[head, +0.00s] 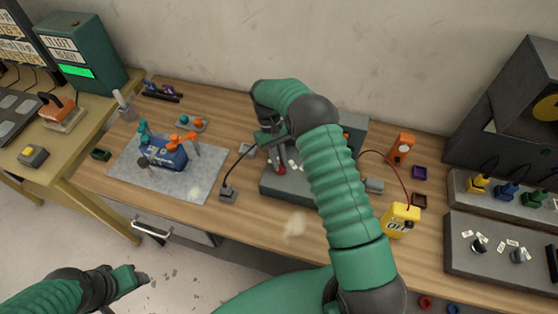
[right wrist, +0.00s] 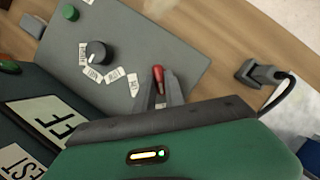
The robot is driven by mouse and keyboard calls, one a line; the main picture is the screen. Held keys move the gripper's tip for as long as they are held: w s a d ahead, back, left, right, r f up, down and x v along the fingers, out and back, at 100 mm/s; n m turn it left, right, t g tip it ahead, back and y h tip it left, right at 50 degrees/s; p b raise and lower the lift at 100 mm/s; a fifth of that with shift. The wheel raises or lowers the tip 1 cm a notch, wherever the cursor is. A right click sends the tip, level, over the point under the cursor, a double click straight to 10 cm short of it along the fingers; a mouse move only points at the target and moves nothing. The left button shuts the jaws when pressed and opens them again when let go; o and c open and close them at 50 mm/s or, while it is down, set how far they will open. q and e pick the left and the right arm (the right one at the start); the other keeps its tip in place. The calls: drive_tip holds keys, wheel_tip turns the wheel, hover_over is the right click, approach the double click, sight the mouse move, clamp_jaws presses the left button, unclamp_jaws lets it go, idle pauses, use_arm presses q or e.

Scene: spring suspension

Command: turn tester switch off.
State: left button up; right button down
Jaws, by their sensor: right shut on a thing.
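The tester (head: 270,187) is a grey sloped panel on the wooden bench, partly hidden behind my right arm. In the right wrist view its panel (right wrist: 150,45) has a dark knob (right wrist: 96,52) with white labels around it, and a red-tipped lever switch (right wrist: 158,74). My right gripper (right wrist: 162,90) is shut on this switch. A teal box with a white sign (right wrist: 50,118) stands beside the panel; the sign's visible letters end in "FF". In the head view my left gripper (head: 135,276) hangs low at the left, away from the bench; its jaws are unclear.
A grey mat (head: 205,185) with a blue and orange device lies left on the bench. A yellow "OFF" box (head: 400,220) and an orange device (head: 402,148) stand to the right. A small grey block (head: 227,194) with a cable lies left of the tester.

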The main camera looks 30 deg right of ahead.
idle(0.3)
drive_tip(key=c, duration=1.4)
unclamp_jaws()
drive_tip(key=shift+w+r, duration=0.1)
drive_tip(key=shift+r, duration=0.1)
drive_tip(key=b+v, duration=0.1)
drive_tip(key=v, duration=1)
drive_tip(key=shift+r, duration=0.3)
